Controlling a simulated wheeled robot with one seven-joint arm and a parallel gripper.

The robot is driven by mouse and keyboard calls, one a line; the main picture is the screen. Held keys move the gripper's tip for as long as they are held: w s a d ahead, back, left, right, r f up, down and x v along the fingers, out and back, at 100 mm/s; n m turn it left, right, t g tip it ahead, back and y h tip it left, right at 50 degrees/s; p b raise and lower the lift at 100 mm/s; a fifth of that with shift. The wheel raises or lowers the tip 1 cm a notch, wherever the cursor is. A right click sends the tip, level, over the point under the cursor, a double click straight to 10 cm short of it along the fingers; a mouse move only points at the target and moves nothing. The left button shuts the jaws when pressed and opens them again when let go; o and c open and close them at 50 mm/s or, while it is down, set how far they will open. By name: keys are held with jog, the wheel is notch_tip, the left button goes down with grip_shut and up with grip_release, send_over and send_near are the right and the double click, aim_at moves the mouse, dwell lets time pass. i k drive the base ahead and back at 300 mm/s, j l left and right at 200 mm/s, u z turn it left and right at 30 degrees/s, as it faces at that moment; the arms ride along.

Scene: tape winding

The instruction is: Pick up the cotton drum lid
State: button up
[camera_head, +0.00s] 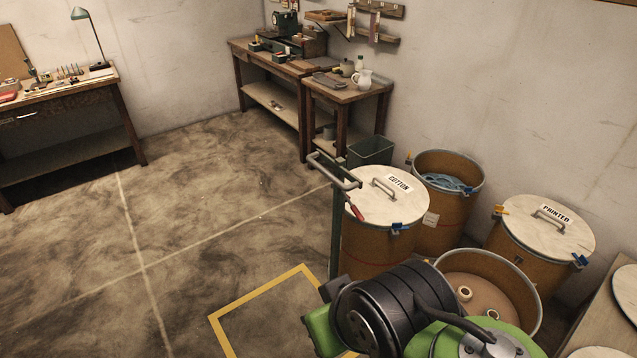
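The cotton drum lid (378,209) is a pale round lid with a "COTTON" label and a grey bar handle (384,190) on top. It sits flat on a brown drum (374,252) right of the picture's middle. A blue clip (397,228) shows at the lid's front rim. A red-handled tool (355,210) shows at the lid's left edge; I cannot tell whether it lies on it. Part of my arm shows at the bottom, in front of the drums. My gripper's fingers are not visible.
A green post with a grey bar handle (333,171) stands left of the cotton drum, close to its lid. An open drum (447,162) with blue material, a "PRINTED" lidded drum (547,228) and another open drum (525,300) crowd the right. The floor at left is clear.

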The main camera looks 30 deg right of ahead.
aim_at(388, 195)
jog(key=i+j, duration=0.15)
jog(key=i, duration=0.45)
jog(key=i+j+u, duration=0.15)
jog(key=i, duration=0.45)
jog(key=i+j, duration=0.15)
jog(key=i, duration=0.45)
jog(key=i+l+z, duration=0.1)
jog(key=i+z, duration=0.25)
jog(key=z, duration=0.15)
jog(key=i+z, duration=0.45)
jog(key=i+j+z, duration=0.2)
jog(key=z, duration=0.3)
jog(key=i+z, duration=0.6)
jog(key=z, duration=0.25)
jog(key=i+z, duration=0.4)
jog(key=k+j, duration=0.05)
jog(key=k, duration=0.05)
